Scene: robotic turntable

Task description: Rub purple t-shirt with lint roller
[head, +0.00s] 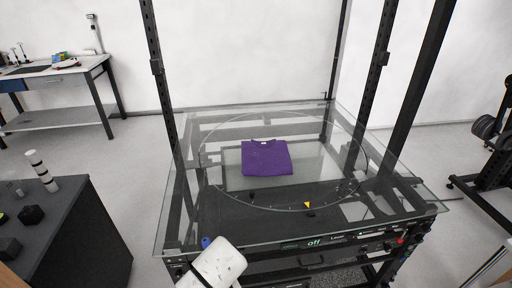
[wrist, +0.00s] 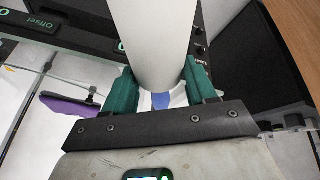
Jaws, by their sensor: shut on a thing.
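The purple t-shirt (head: 266,158) lies folded on the glass top, near the middle of its circular turntable. Its edge also shows at the left of the wrist view (wrist: 68,106), apart from my gripper. My gripper (wrist: 160,76) has green fingers shut on the lint roller (wrist: 153,40), whose thick white cylinder fills the top middle of the wrist view. A bit of blue shows between the fingers. In the head view, a white shape and a small blue piece show at the bottom, at the front left corner of the glass. The fingers cannot be made out there.
The glass table (head: 340,208) has dark posts around it and a front panel (head: 310,243) reading "off". A small yellow marker (head: 307,205) is near the circle's front edge. A dark table (head: 75,235) with a white and black rod (head: 41,170) stands at left. Glass around the shirt is clear.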

